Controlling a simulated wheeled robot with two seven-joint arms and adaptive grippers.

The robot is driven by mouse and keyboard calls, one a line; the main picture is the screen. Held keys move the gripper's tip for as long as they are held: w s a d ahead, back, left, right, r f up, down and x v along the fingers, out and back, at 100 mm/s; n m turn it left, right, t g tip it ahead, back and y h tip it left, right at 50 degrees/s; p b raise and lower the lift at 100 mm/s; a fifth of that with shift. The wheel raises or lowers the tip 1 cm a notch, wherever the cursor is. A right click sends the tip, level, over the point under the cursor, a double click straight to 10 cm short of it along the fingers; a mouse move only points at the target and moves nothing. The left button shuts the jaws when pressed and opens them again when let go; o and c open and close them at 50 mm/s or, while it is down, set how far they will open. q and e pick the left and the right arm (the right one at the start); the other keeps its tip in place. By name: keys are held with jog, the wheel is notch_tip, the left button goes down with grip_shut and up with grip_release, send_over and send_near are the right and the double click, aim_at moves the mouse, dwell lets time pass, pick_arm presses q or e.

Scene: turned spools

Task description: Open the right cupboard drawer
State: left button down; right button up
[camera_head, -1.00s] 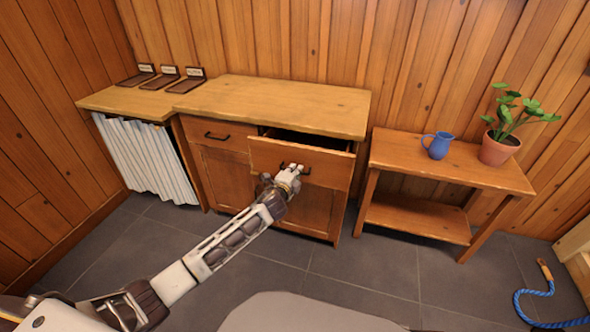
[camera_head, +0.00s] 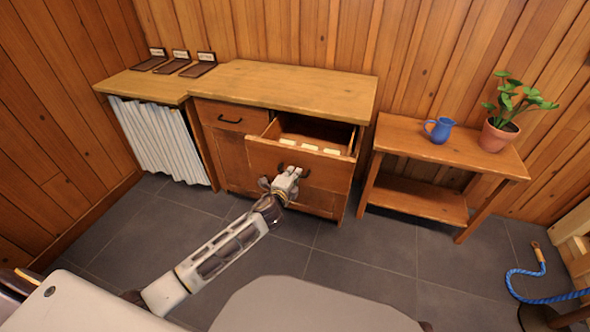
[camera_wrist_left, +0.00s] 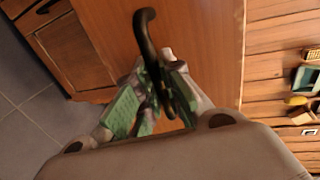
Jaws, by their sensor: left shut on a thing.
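The right cupboard drawer (camera_head: 301,164) stands pulled well out of the wooden cupboard (camera_head: 285,85). Several pale items show inside it. My left gripper (camera_head: 286,178) is at the drawer's front and is shut on its dark curved handle (camera_wrist_left: 146,25). In the left wrist view the green-padded fingers (camera_wrist_left: 152,100) close around the handle bar, with the wooden drawer front behind. The left cupboard drawer (camera_head: 232,117) is closed. My right gripper is not in view.
A low wooden side table (camera_head: 445,152) on the right carries a blue jug (camera_head: 439,131) and a potted plant (camera_head: 499,134). A blue rope (camera_head: 545,298) lies at the far right. Grey tiled floor (camera_head: 370,262) in front of the cupboard is clear.

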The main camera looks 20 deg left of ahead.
pick_arm(q)
jog(key=shift+s, duration=0.2)
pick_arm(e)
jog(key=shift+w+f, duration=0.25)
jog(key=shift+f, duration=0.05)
pick_arm(q)
jog(key=c, duration=1.5)
grip_release()
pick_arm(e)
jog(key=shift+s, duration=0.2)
pick_arm(q)
jog(key=shift+s, duration=0.2)
jog(key=shift+v, duration=5.8)
